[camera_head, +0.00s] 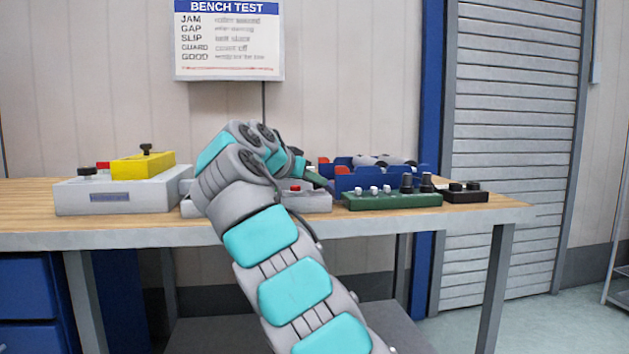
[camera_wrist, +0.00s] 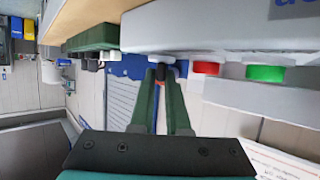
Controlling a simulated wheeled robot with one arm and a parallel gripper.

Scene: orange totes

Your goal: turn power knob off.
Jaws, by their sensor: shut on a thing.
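A light grey control box (camera_head: 308,202) stands on the bench, partly hidden behind my arm; it fills the top of the wrist view (camera_wrist: 215,28). It carries a red button (camera_wrist: 206,68) and a green button (camera_wrist: 265,73). In the head view my gripper (camera_head: 317,179) is just above the box, and the knob cannot be made out there. The knob's pointer is hidden.
A green panel (camera_head: 392,203) with white and black knobs and a small black box (camera_head: 465,195) stand to the right. Blue bins (camera_head: 375,180) are behind. A grey box (camera_head: 120,197) with a yellow block (camera_head: 143,166) is at left. The bench (camera_head: 500,211) is clear at its right end.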

